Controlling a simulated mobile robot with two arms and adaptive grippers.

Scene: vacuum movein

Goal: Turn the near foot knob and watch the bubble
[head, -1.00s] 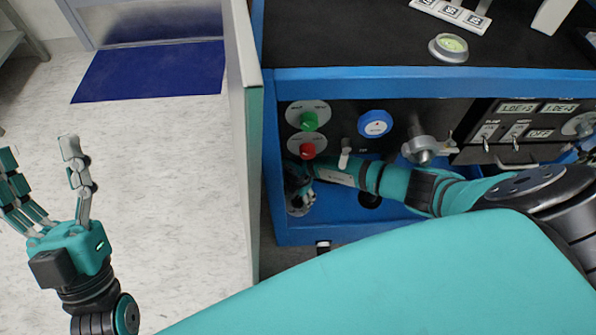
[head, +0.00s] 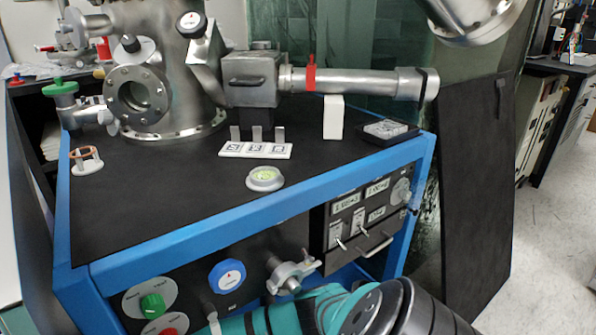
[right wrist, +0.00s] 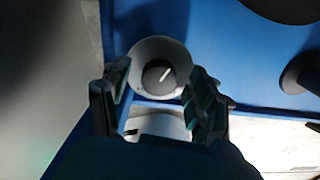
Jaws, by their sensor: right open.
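The foot knob (right wrist: 157,74), dark with a white pointer line, sits on a pale round disc in the right wrist view. My right gripper (right wrist: 160,96) is open, with fingers on the left and right of the disc. I cannot tell whether they touch it. In the head view my right arm crosses the bottom edge, and its gripper and the foot knob are out of sight. The round bubble level (head: 264,178), with a yellow-green centre, lies on the black bench top; the bubble itself is too small to place. My left gripper is not in view.
The blue-framed bench (head: 180,245) carries a steel chamber (head: 160,100) and a marker strip (head: 256,150). Its front panel has a green knob (head: 152,305), a blue round dial (head: 227,276), a metal valve (head: 290,272) and a switch panel (head: 365,215). Clear floor shows at right.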

